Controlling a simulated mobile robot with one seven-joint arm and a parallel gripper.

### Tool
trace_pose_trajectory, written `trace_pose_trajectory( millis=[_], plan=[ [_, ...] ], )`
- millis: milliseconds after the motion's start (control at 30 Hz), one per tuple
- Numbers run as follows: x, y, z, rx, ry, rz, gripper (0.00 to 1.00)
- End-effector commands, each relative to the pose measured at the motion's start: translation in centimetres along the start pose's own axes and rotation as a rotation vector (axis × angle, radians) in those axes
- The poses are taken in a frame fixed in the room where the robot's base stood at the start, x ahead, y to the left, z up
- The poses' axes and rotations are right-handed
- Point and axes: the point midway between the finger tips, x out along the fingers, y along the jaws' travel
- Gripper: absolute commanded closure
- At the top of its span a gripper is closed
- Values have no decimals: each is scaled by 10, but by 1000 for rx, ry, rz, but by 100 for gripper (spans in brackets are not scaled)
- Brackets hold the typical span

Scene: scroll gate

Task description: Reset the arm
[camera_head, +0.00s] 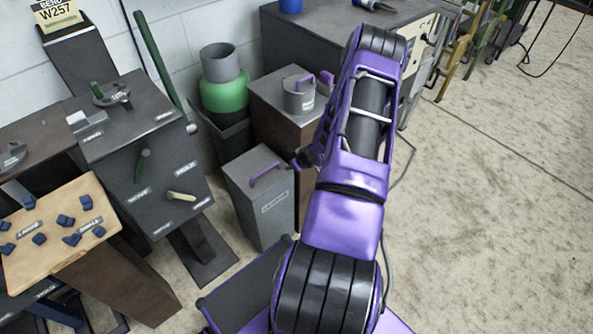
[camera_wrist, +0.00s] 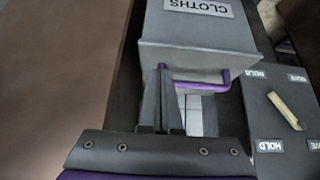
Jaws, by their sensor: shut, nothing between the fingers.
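My purple arm (camera_head: 345,190) reaches up the middle of the head view and bends over at the top. My gripper (camera_wrist: 164,72) shows in the wrist view as two dark fingers close together, shut and empty. Its tips overlap the left end of a purple handle in the picture; I cannot tell whether they touch it. The handle (camera_wrist: 205,84) is on a grey box (camera_wrist: 195,45) labelled CLOTHS. In the head view, a grey box with a purple handle (camera_head: 267,173) stands left of my arm. The fingers are not clear in the head view.
A dark panel (camera_head: 145,160) with green and cream levers stands at left, beside a wooden board (camera_head: 60,225) with blue pieces. A grey canister (camera_head: 299,97) sits on a brown-sided stand behind my arm. Open floor (camera_head: 490,220) lies to the right.

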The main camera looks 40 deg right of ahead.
Motion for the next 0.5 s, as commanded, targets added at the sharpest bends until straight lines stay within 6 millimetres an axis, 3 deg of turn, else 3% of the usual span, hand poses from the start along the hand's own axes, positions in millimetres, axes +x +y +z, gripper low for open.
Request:
trace_pose_trajectory(
  millis=[300,500],
  plan=[
    [-21,-1,68,2,-2,-1,100],
    [-28,-1,91,1,-1,-1,100]
  ],
)
